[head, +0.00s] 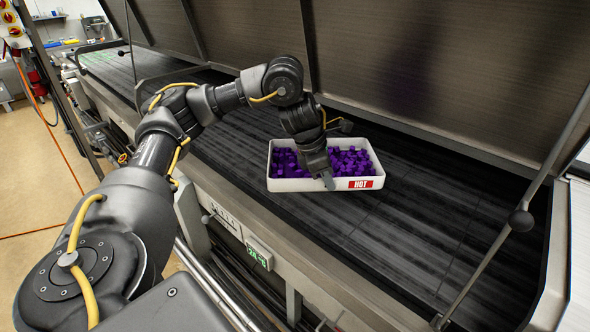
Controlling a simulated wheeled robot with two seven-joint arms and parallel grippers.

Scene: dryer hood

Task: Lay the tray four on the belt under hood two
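A white tray (296,185) full of purple pieces (350,160) rests on the dark belt (400,228) under a raised hood. It has a red label reading HOT on its near wall. My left gripper (328,182) comes down over the tray's near rim, close to the middle. One fingertip shows against the outside of the near wall. The other finger is hidden, so its grip on the rim cannot be told. My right gripper is not in view.
The raised hood panel (430,60) stands behind the belt. A thin rod with a dark knob (521,221) crosses the right side. A small green display (258,256) sits on the machine's front. The belt right of the tray is clear.

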